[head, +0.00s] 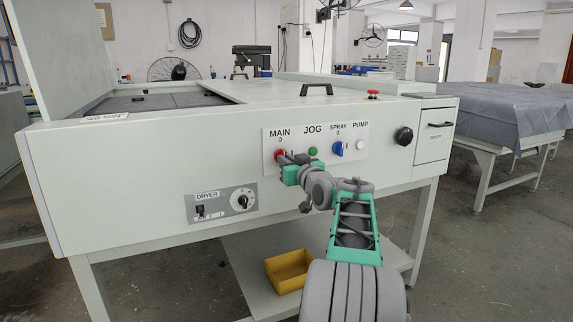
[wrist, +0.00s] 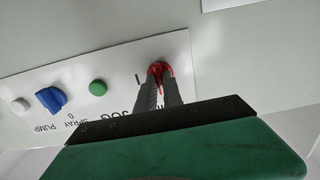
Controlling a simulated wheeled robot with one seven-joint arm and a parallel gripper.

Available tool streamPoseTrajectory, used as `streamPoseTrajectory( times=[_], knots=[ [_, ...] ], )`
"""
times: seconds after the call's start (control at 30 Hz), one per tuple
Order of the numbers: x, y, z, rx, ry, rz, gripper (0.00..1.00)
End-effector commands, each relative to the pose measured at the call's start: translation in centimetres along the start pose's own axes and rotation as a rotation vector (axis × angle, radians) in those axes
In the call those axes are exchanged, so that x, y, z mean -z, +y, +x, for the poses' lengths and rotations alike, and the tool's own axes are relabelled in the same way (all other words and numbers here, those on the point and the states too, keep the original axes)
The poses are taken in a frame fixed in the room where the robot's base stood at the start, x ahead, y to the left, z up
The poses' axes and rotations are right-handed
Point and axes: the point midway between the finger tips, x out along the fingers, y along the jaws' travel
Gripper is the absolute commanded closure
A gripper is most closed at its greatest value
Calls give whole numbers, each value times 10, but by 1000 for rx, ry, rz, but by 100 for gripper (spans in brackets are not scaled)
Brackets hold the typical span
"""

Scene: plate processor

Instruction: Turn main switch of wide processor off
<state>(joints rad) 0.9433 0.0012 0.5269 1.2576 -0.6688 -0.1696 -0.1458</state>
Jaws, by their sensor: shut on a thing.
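The red main switch (head: 279,155) sits under the label MAIN on the white control panel (head: 318,128) of the wide processor (head: 130,165). My gripper (head: 284,158) is at the switch and partly covers it in the head view. In the wrist view, the two grey fingers of my gripper (wrist: 159,86) are closed on the red main switch (wrist: 159,69). The fingers hide part of the knob, so its exact turn angle is hard to tell.
Beside it on the panel are a green JOG button (head: 313,152), a blue SPRAY switch (head: 337,149) and a white PUMP button (head: 360,145). A black knob (head: 404,136) is further right. A dryer panel (head: 221,204) is lower left. A yellow bin (head: 289,269) stands on the lower shelf.

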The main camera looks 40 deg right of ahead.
Motion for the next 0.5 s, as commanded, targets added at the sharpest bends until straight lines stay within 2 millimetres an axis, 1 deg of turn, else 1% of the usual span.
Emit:
streamPoseTrajectory(
  times=[0.33,0.37,0.5],
  knots=[
    [-1,0,0,0,-2,-3,100],
    [-1,0,0,0,-1,-3,87],
    [0,0,0,0,-1,-2,75]
  ],
)
